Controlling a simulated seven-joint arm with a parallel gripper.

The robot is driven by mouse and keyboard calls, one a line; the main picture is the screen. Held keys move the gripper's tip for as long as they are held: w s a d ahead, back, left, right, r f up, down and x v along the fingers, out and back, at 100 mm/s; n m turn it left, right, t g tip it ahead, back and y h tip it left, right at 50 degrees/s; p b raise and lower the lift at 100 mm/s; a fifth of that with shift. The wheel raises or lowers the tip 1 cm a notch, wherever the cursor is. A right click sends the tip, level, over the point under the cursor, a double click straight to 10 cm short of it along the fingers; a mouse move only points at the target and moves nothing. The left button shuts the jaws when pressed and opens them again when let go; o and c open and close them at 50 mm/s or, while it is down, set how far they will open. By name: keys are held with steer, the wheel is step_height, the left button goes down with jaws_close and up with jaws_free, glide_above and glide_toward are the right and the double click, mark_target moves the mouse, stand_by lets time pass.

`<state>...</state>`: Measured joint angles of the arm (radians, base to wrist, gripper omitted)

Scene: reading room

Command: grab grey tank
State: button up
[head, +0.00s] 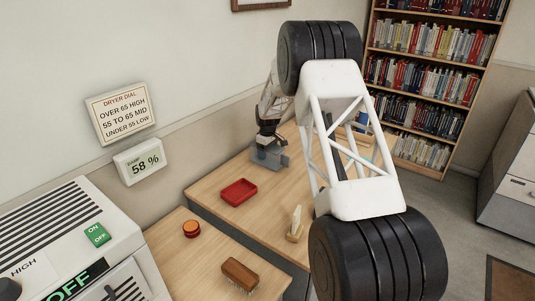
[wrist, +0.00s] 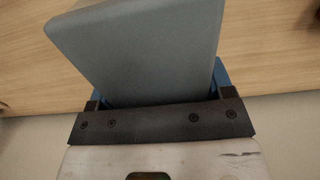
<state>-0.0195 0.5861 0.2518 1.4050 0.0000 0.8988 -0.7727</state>
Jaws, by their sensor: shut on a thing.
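The grey tank (wrist: 140,50) fills the middle of the wrist view as a smooth, flat-sided grey block with rounded corners. My gripper (wrist: 158,88) is shut on it, with a blue-edged finger at each side. In the head view the grey tank (head: 268,155) shows small at the far left part of the table, beneath my gripper (head: 268,141). I cannot tell whether the tank rests on the table or is slightly above it. My arm hides part of the table to the right.
A red tray (head: 239,192) lies nearer on the wooden table (head: 222,222). An orange-red round piece (head: 191,229), a wooden brush (head: 241,275) and a small pale item on a wooden base (head: 295,226) are closer. A dryer (head: 70,235) stands front left. A bookcase (head: 431,80) stands behind.

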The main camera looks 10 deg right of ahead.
steer(key=shift+r, duration=0.1)
steer(key=shift+r, duration=0.8)
steer(key=shift+s+r, duration=0.1)
steer(key=shift+r, duration=0.85)
steer(key=s+r, duration=0.1)
steer(key=s, duration=1.4)
steer(key=shift+s+d, duration=0.15)
steer(key=shift+s, duration=0.2)
steer(key=shift+r, duration=0.15)
